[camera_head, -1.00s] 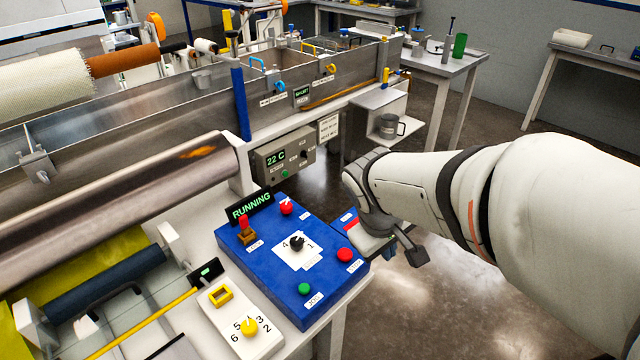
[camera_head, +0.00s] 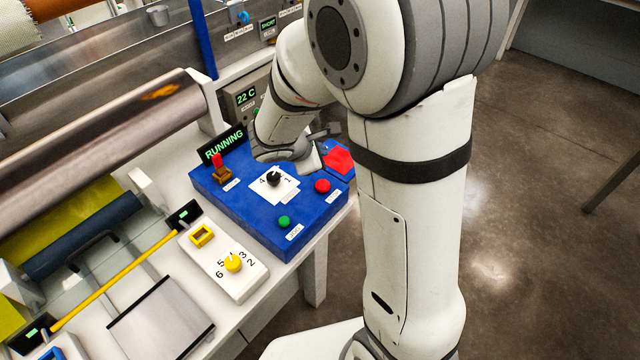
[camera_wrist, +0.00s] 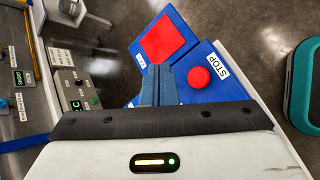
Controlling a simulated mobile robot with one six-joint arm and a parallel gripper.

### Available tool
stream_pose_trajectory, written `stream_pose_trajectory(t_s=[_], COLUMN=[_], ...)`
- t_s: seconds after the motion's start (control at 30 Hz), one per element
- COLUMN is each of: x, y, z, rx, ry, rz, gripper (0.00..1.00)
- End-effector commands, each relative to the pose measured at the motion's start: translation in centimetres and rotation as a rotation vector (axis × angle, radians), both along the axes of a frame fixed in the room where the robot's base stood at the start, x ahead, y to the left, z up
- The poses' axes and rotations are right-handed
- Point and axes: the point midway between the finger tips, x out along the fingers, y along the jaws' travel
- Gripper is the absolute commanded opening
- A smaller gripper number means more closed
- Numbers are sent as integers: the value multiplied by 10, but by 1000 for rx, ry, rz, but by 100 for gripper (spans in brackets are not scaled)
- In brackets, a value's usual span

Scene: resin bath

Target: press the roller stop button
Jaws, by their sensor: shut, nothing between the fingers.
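A blue control box (camera_head: 240,198) lies on the white bench. A round red button (camera_head: 322,186) sits near its right edge, and the wrist view shows a round red button (camera_wrist: 199,77) with a STOP label beside it. My gripper (camera_wrist: 160,70) is shut and empty. Its fingertips are over the blue box, left of the STOP button and just below a red square pad (camera_wrist: 163,38) in the wrist view. I cannot tell the height of the tips above the box. In the head view my arm hides part of the box's far side.
A sign (camera_head: 223,145) reads RUNNING. A red lever (camera_head: 217,164), a black dial (camera_head: 273,178) and a green button (camera_head: 284,221) stand on the box. A white panel (camera_head: 215,262) with a yellow knob lies in front. Open floor (camera_head: 540,230) is at right.

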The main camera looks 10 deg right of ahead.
Motion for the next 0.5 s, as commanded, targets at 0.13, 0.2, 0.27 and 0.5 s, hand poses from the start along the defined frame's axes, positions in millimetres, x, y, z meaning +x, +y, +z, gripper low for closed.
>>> stream_pose_trajectory(t_s=[0.13, 0.2, 0.27, 0.5], x=[0, 0, 0, 0], y=[0, -1, -1, -1], z=[-7, -13, -20, -54], rx=[0, 0, 0, 0], ry=[0, 2, 2, 1], rz=[-2, -2, -2, -2], gripper=[0, 0, 0, 0])
